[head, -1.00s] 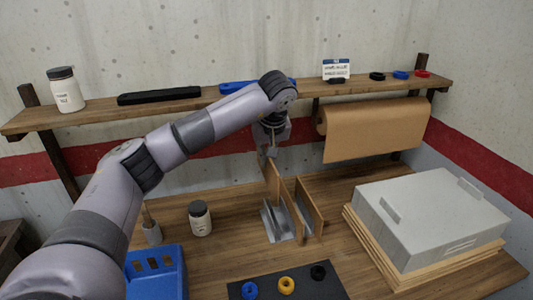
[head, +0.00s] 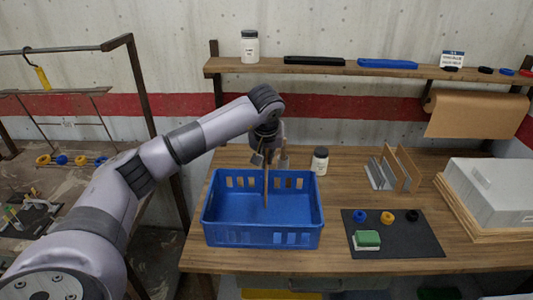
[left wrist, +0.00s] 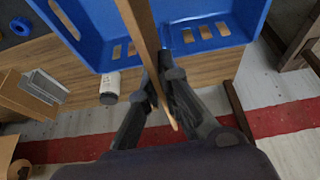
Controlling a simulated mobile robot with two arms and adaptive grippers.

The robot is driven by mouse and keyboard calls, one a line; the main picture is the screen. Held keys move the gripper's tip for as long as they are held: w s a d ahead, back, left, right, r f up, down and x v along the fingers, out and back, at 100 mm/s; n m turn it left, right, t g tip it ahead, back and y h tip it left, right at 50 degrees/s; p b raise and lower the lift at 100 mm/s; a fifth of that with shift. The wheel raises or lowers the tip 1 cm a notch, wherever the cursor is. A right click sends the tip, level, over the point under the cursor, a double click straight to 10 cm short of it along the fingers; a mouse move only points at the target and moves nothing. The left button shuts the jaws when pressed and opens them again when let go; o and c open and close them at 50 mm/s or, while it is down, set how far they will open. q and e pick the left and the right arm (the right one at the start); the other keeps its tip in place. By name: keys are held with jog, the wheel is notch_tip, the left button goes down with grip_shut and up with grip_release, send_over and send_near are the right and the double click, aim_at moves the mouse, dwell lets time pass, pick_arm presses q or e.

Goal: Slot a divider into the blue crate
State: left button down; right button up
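The blue crate (head: 262,237) stands on the wooden bench, open side up, with slots cut in its walls. My left gripper (head: 266,150) is above the crate's back wall, shut on a thin wooden divider (head: 266,187). The divider hangs nearly edge-on, its lower end within the crate's outline; I cannot tell how deep it reaches. In the left wrist view the divider (left wrist: 143,30) runs between the fingers, with the crate (left wrist: 95,45) beyond. Another divider (head: 408,167) stands in the grey metal rack (head: 380,174) to the right. My right gripper is not in view.
A lidded jar (head: 320,160) stands between crate and rack. A dark mat (head: 415,240) with coloured rings and a green-topped block (head: 366,240) lies right of the crate. A grey lidded box (head: 490,188) is at far right. A shelf (head: 330,68) runs along the back.

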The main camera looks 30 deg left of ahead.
pick_arm(q)
notch_tip(320, 180, down, 8)
jog(key=b, duration=0.5)
jog(key=shift+s+a, duration=0.35)
jog(key=shift+s, duration=0.1)
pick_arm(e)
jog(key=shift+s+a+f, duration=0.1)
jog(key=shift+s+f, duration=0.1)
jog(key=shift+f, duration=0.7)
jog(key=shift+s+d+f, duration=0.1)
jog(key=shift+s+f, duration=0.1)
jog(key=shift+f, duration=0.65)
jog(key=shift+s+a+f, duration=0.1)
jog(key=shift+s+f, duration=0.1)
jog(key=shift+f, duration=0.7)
pick_arm(q)
jog(key=shift+f, duration=0.2)
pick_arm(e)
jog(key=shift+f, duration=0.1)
pick_arm(q)
jog(key=shift+f+b, duration=2.7)
jog(key=shift+f, duration=1.05)
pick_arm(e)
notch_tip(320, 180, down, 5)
pick_arm(q)
jog(key=c, duration=2.3)
grip_release()
